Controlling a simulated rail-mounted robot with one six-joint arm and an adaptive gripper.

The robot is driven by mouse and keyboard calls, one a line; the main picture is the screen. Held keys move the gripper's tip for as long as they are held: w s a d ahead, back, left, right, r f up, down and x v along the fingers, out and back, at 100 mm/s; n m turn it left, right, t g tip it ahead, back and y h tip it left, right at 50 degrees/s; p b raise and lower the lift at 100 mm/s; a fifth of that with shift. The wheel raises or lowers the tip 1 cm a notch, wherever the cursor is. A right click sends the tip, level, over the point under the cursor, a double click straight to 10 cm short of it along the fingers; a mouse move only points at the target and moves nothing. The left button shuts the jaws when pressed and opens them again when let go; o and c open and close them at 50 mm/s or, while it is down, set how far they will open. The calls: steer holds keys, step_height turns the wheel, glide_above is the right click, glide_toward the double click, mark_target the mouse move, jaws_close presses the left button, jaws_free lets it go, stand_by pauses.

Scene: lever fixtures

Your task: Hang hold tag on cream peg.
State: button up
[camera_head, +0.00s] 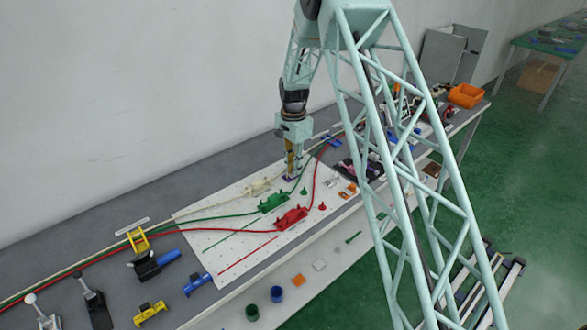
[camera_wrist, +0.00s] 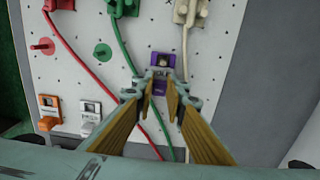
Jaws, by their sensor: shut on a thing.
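A purple tag with a pale label (camera_wrist: 159,74) is between the fingertips of my gripper (camera_wrist: 160,88) in the wrist view, and my gripper is shut on it. A small purple patch of it shows under my gripper (camera_head: 290,172) in the head view (camera_head: 289,179). The tag is over the white perforated board. A pale round shape (camera_wrist: 163,62) shows at the tag's upper opening. It may be the cream peg; I cannot tell whether it passes through the tag. The tag's lower part is partly hidden by the fingers.
A cream fixture (camera_wrist: 190,14) with its cable is just beyond the tag. A green peg (camera_wrist: 103,51) and red peg (camera_wrist: 42,47) stand to the left. Orange (camera_wrist: 49,104) and white (camera_wrist: 90,110) tags lie on the board (camera_head: 205,225). Red and green cables cross nearby.

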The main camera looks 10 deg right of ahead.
steer(key=o, duration=1.2)
steer(key=shift+r, duration=0.2)
steer(key=shift+r+p, duration=1.45)
steer(key=shift+r, duration=1.85)
steer(key=shift+r, duration=0.15)
